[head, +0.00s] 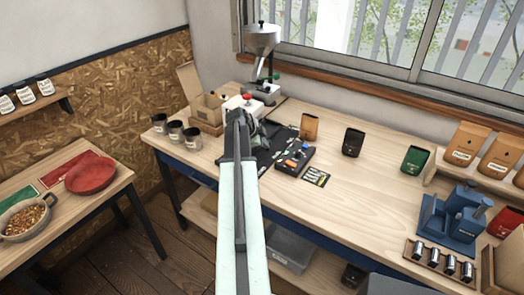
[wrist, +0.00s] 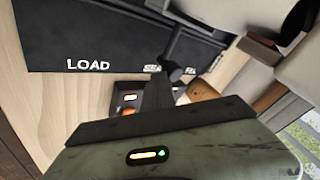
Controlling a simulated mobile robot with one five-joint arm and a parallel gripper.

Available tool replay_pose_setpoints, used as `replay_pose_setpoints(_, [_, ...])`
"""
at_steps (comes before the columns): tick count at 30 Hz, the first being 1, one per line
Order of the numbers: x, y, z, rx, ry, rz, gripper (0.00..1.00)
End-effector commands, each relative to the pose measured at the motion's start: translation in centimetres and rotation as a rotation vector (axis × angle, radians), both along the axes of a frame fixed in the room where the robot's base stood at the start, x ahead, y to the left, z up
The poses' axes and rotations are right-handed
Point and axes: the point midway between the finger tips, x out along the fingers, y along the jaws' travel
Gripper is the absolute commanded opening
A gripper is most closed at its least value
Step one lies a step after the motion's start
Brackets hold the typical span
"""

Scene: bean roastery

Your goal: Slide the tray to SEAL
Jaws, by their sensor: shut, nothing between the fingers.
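A black mat (head: 264,158) lies on the long wooden bench. The wrist view shows the mat (wrist: 50,40) with a white LOAD label and a partly covered label starting "SEA". A dark, shallow tray-like box (head: 291,171) with small colourful items stands at the mat's right side. Part of it shows in the wrist view (wrist: 116,87), beside the mat's labelled edge, behind my gripper. I cannot tell if it is the task's tray. My gripper (wrist: 170,70) is shut and empty, over the mat area. In the head view my arm hides its fingertips and part of the mat.
A grinder with a metal hopper (head: 262,40) stands behind the mat. An orange bag (head: 309,127), a black bag (head: 352,141) and a green bag (head: 415,159) stand at right.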

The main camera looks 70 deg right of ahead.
Motion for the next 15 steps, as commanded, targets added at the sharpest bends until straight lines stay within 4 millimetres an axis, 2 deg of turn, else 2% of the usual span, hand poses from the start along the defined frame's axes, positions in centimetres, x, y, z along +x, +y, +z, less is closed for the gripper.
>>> replay_pose_setpoints(1, [-0.2,-1.22,0.0,0.0,0.001,-0.003,0.0])
replay_pose_setpoints(4, [-0.21,-2.02,0.0,0.001,0.002,0.002,0.0])
replay_pose_setpoints(15, [0.47,-1.54,0.01,0.001,0.001,0.014,0.0])
